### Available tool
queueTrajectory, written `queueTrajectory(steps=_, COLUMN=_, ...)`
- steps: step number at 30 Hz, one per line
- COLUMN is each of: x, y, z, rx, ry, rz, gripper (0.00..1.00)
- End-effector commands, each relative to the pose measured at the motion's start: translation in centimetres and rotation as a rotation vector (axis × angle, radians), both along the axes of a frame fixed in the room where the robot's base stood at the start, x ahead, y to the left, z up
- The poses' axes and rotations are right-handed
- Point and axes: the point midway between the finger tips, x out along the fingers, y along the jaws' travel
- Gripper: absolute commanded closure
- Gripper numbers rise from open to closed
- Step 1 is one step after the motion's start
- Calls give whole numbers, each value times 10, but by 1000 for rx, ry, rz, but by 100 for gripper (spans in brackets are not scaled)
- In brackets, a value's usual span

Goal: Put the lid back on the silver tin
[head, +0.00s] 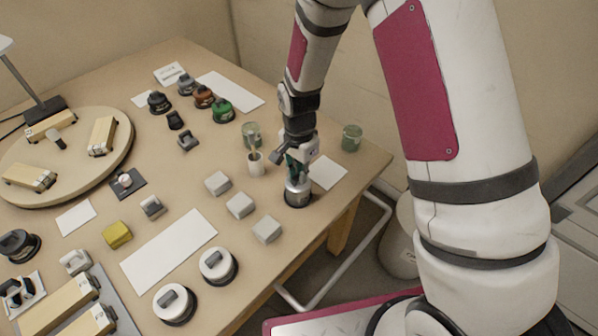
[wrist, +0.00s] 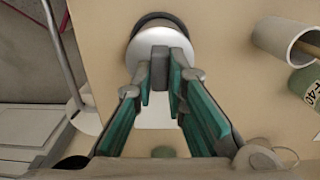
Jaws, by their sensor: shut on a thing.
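The silver tin (head: 297,194) stands near the table's right edge in the head view, with a dark ring at its base. My gripper (head: 299,168) is directly above it, pointing down. In the wrist view my gripper (wrist: 160,75) has its teal-padded fingers shut on the grey knob of a pale round lid (wrist: 143,48). A dark ring shows beyond the lid's upper edge. The fingers hide part of the lid, and I cannot tell whether it is seated on the tin or just above it.
A pale cup with a stick (head: 257,168) stands close left of my gripper, with a green jar (head: 252,130) behind it. Another green jar (head: 351,138) is to the right. Several pale blocks (head: 240,205) lie left of the tin. A white card (head: 328,173) lies beside it.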

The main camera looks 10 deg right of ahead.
Motion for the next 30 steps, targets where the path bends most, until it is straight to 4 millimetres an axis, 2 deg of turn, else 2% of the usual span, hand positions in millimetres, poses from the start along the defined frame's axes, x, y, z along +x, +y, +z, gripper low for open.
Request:
queueTrajectory(steps=26, x=0, y=0, z=-1, rx=0, ry=0, rz=-1, gripper=100)
queueTrajectory(steps=27, x=0, y=0, z=-1, rx=0, ry=0, rz=-1, gripper=81)
queueTrajectory(steps=29, x=0, y=0, z=-1, rx=0, ry=0, rz=-1, gripper=67)
queueTrajectory(steps=30, x=0, y=0, z=-1, rx=0, ry=0, rz=-1, gripper=64)
